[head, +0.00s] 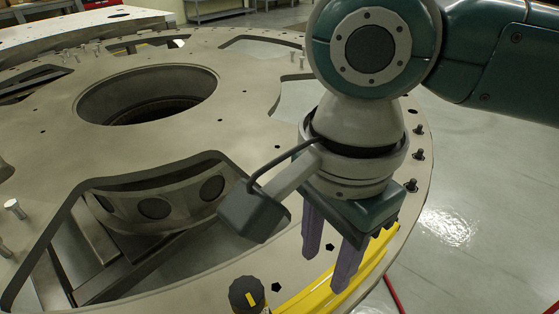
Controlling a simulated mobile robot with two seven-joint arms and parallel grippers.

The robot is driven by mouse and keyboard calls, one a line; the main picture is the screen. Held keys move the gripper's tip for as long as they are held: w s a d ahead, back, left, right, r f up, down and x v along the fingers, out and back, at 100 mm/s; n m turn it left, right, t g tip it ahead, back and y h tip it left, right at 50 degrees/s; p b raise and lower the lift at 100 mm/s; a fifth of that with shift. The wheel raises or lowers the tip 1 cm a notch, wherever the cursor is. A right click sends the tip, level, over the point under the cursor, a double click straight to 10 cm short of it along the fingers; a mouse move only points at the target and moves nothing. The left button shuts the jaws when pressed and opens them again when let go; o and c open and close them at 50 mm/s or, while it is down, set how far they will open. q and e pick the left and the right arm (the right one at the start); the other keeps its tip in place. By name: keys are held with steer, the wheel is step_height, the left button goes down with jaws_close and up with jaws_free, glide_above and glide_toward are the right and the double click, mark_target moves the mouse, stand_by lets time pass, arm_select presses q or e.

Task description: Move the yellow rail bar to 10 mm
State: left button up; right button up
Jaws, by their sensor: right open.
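The yellow rail bar (318,297) is a curved bar lying on the turret plate (255,150) near its right front edge. My right gripper (326,272) points down over the bar with its two purple fingers apart and nothing seen between them. One finger is on the plate side of the bar and the other overlaps the bar in the picture. I cannot tell whether either touches it. The gripper and wrist hide part of the bar. My left gripper does not show.
A dark knob with a yellow mark (247,294) stands beside the bar's near end. Black bolts (417,155) line the plate's right rim. The plate has a round hole (147,94) and large cutouts. A red cable (393,294) lies on the floor at right.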

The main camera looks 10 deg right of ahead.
mark_target(317, 297)
steer(key=shift+f+b, duration=2.5)
steer(key=shift+b, duration=0.85)
steer(key=shift+s+f, duration=0.1)
steer(key=shift+f, duration=1.75)
jaws_close()
